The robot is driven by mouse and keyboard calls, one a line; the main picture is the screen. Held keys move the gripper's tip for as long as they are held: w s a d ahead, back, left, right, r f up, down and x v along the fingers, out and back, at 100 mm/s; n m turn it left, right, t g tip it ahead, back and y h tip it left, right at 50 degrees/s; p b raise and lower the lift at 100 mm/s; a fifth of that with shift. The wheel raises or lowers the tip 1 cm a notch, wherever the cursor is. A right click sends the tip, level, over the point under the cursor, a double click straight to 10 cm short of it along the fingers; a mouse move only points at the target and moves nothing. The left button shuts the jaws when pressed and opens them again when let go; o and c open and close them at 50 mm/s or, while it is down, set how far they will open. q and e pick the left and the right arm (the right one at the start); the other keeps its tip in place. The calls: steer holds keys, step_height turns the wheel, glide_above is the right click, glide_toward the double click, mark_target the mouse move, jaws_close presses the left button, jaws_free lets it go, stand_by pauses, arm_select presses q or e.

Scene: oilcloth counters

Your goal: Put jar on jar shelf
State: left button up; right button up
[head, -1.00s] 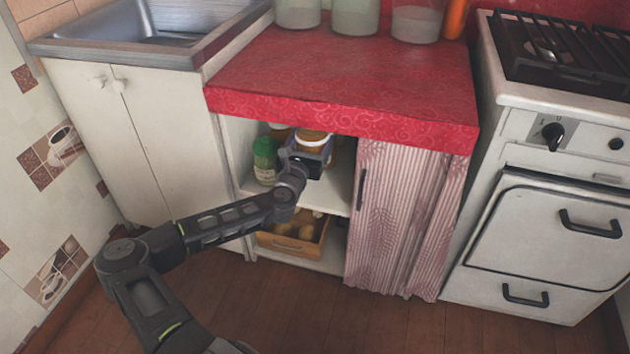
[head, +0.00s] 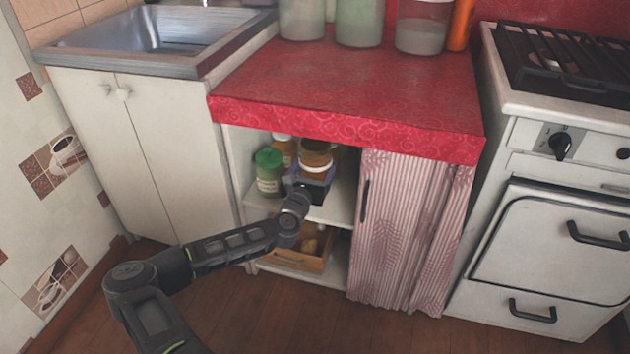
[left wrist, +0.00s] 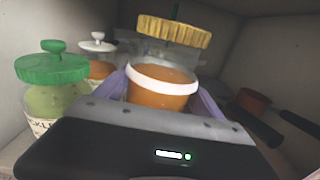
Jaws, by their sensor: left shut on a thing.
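The jar (left wrist: 160,94) has orange contents, a pale band and a ribbed yellow lid above. My left gripper (left wrist: 163,88) is shut on it, with a purple finger on each side. In the head view the jar (head: 316,160) is inside the open cabinet under the red counter, upright or nearly so. My left gripper (head: 309,182) reaches in from the front. The shelf board (head: 335,207) is below the jar; I cannot tell if they touch. A green-lidded jar (head: 269,174) stands just left of it. My right gripper is not in view.
A white-lidded jar (left wrist: 98,68) stands behind the green-lidded one. Dark-handled pans (left wrist: 255,108) are to the right on the shelf. A wooden crate (head: 300,258) is below. A striped curtain (head: 410,230) covers the cabinet's right side; the red counter (head: 350,90) overhangs.

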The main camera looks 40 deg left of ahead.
arm_select(q)
steer(key=shift+f+b, duration=0.95)
steer(key=shift+f, duration=1.4)
steer(key=shift+f, duration=0.15)
steer(key=o, duration=2.1)
steer(key=shift+c, duration=0.2)
steer(key=shift+s, duration=0.2)
steer(key=p+v, duration=0.2)
steer(key=v, duration=0.9)
steer(key=shift+s+d, duration=0.2)
steer(key=shift+s, duration=0.1)
